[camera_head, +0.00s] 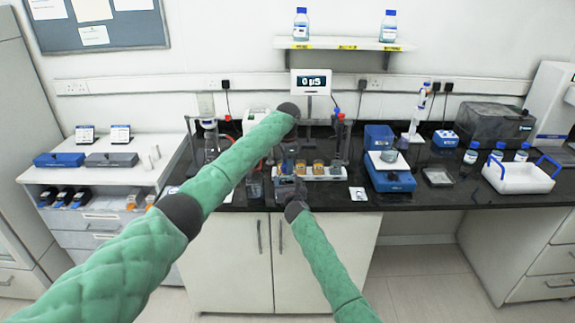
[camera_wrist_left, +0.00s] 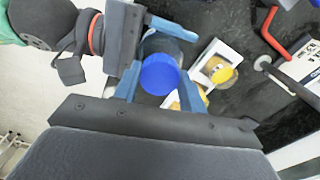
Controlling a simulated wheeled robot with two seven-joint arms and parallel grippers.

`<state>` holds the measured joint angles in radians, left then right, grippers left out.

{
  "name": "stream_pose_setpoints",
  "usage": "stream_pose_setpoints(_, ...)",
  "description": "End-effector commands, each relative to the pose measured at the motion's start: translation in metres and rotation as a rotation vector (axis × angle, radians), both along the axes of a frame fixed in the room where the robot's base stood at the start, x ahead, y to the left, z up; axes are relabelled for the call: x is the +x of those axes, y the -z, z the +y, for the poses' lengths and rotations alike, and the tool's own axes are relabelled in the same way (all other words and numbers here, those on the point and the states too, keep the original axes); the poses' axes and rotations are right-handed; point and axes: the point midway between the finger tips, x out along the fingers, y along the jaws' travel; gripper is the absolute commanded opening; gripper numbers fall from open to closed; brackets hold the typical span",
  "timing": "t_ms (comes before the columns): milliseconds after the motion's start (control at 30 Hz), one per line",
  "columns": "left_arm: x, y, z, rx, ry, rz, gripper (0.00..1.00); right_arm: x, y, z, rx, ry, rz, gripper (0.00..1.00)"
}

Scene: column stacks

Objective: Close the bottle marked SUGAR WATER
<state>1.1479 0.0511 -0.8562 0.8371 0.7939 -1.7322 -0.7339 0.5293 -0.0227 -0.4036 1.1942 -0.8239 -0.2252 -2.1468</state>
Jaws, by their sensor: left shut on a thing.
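In the left wrist view, my left gripper (camera_wrist_left: 163,98) is shut on a blue cap (camera_wrist_left: 160,75). The cap is over a clear glass bottle (camera_wrist_left: 172,47); whether it is seated on the neck is hidden. My right gripper (camera_wrist_left: 160,45) comes in from the upper left, with its blue fingers at the sides of the bottle body, and appears shut on it. In the head view my left gripper (camera_head: 288,160) is above my right gripper (camera_head: 288,185) at the bench front, and they mostly hide the bottle. Its label is not readable.
A rack with orange-topped jars (camera_head: 318,170) is just right of the grippers. A meter (camera_head: 311,81) reads 0 µS behind. A blue balance (camera_head: 390,178), a white crate (camera_head: 520,178) and several blue-capped bottles stand right. A shelf (camera_head: 345,45) holds two bottles.

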Motion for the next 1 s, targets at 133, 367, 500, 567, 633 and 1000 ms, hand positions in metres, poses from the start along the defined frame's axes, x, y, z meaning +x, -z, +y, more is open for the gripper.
stream_pose_setpoints(133, 0.0019, -0.0009, 0.0025, 0.000, 0.213, -0.005, 0.14, -0.0009, 0.0006, 0.0009, 0.000, -0.002, 0.000, 0.00)
stream_pose_setpoints(367, 0.0021, -0.0008, 0.0028, 0.000, 0.556, -0.006, 0.14, -0.0010, 0.0007, 0.0009, 0.000, -0.002, 0.000, 0.00)
stream_pose_setpoints(500, 0.0024, -0.0008, 0.0030, 0.000, 0.763, -0.005, 0.14, -0.0010, 0.0008, 0.0010, 0.000, -0.002, 0.000, 0.00)
stream_pose_setpoints(567, 0.0024, -0.0007, 0.0031, 0.000, 0.853, -0.006, 0.14, -0.0010, 0.0008, 0.0010, 0.000, -0.002, 0.000, 0.00)
stream_pose_setpoints(633, 0.0024, -0.0007, 0.0030, 0.000, 0.952, -0.006, 0.14, -0.0011, 0.0008, 0.0010, 0.000, -0.002, 0.000, 0.00)
stream_pose_setpoints(1000, 0.0020, -0.0006, 0.0023, -0.001, 1.069, -0.005, 0.63, -0.0011, 0.0012, 0.0009, 0.000, -0.002, 0.001, 0.00)
